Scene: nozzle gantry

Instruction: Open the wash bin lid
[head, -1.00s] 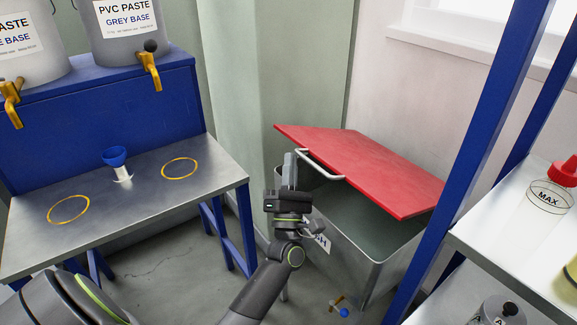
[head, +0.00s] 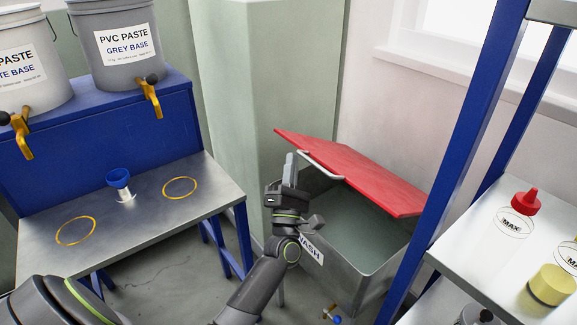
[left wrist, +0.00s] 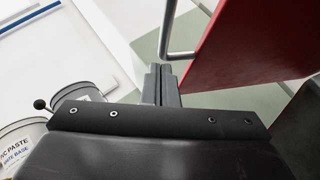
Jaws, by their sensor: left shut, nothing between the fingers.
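The wash bin (head: 359,277) is a grey metal box with a WASH label, standing on the floor at centre right. Its red lid (head: 365,172) is tilted up with its front edge raised, and the bin's inside shows below it. A pale bar handle (head: 320,165) is on the lid's near left edge. My left gripper (head: 290,165) is shut and empty, just left of the handle. In the left wrist view the shut fingers (left wrist: 161,84) are beside the handle (left wrist: 166,40) and the red lid (left wrist: 250,42). My right gripper is not in view.
A blue rack post (head: 455,150) and shelf (head: 490,240) with bottles stand close on the right. A green pillar (head: 265,100) is behind.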

